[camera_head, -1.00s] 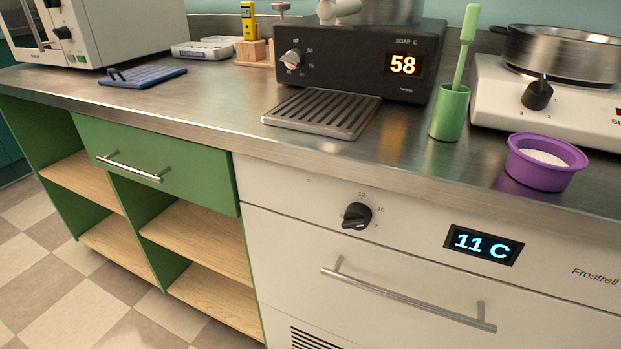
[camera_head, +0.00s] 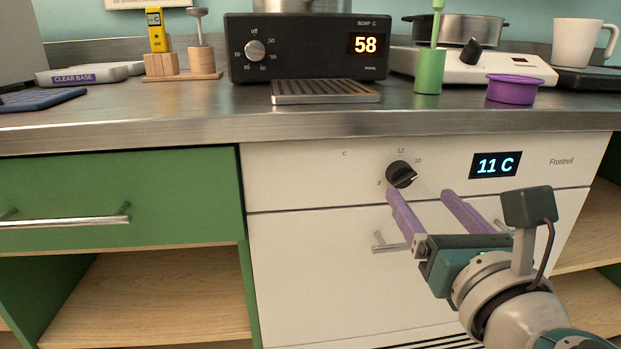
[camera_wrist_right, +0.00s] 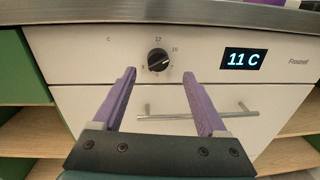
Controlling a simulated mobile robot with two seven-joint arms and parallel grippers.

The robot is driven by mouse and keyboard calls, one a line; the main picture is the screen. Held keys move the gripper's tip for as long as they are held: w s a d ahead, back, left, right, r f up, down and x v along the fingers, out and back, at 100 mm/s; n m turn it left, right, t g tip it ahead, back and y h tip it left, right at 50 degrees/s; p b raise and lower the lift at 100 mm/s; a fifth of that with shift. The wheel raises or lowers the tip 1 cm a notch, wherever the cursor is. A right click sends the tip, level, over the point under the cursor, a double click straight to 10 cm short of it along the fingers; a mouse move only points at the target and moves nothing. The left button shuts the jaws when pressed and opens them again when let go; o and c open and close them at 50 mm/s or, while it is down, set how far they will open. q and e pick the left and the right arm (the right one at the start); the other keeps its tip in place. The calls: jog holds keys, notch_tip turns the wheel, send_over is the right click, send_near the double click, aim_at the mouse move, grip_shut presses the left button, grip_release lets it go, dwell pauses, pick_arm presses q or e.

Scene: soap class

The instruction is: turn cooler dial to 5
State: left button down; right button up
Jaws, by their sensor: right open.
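The cooler dial (camera_head: 401,175) is a round black knob on the white front panel of the cooler (camera_head: 320,175), with small numbers around it; 12 and 10 can be read. It also shows in the right wrist view (camera_wrist_right: 158,60), ahead of and between the fingers. The cooler display (camera_head: 495,165) reads 11 C. My right gripper (camera_head: 418,194) has purple fingers and is open and empty. Its fingertips are just below the dial in the head view; I cannot tell whether they touch the panel. In the right wrist view the gripper (camera_wrist_right: 160,78) straddles the space below the dial. My left gripper is not in view.
Below the panel is a drawer with a metal bar handle (camera_wrist_right: 195,114), partly behind my right gripper. The steel counter (camera_head: 200,125) overhangs above, holding a black heater (camera_head: 308,50) reading 58, a purple bowl (camera_head: 512,90) and a green cup (camera_head: 429,72). Green cabinet left.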

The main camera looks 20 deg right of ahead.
aim_at(406, 180)
jog(key=x, duration=0.5)
jog(key=shift+w, duration=0.35)
grip_shut()
